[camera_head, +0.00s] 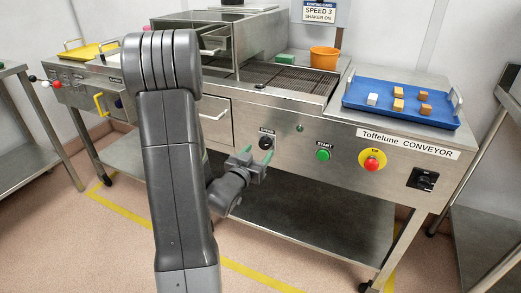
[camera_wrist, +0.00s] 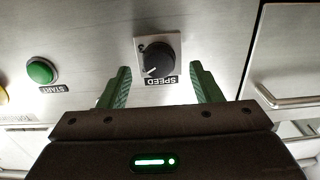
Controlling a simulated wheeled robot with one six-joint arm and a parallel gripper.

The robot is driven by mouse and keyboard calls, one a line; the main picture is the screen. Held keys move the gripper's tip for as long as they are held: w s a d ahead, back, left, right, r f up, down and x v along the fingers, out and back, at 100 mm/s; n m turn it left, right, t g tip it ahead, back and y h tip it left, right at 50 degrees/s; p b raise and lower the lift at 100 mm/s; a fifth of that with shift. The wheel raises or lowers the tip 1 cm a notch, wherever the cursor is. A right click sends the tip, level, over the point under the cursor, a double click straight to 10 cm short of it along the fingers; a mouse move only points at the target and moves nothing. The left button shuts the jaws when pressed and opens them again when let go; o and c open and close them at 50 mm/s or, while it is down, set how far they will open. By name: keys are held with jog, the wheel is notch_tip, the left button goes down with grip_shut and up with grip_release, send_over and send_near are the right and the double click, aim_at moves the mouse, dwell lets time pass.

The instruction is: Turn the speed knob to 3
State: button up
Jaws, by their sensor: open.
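The black speed knob (camera_wrist: 158,58) sits on a pale plate on the steel panel. Its SPEED label appears upside down in the wrist view. A white pointer mark on the knob points to the lower left there; I cannot read its setting surely. In the head view the knob (camera_head: 266,144) is on the conveyor front. My gripper (camera_head: 257,155) is just in front of and below it there. In the wrist view my gripper's (camera_wrist: 160,74) green fingers are open, one either side of the knob, with gaps; I see no contact.
The green START button (camera_head: 323,155), red stop button (camera_head: 371,164) and black rotary switch (camera_head: 423,179) are right of the knob. A sign (camera_head: 320,12) reads SPEED 3, SHAKER ON. A blue tray (camera_head: 387,110) with several small blocks is on top. A drawer handle (camera_wrist: 285,100) is near my gripper.

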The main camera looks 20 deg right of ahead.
aim_at(264, 146)
jog(key=shift+x, duration=1.5)
jog(key=c, duration=1)
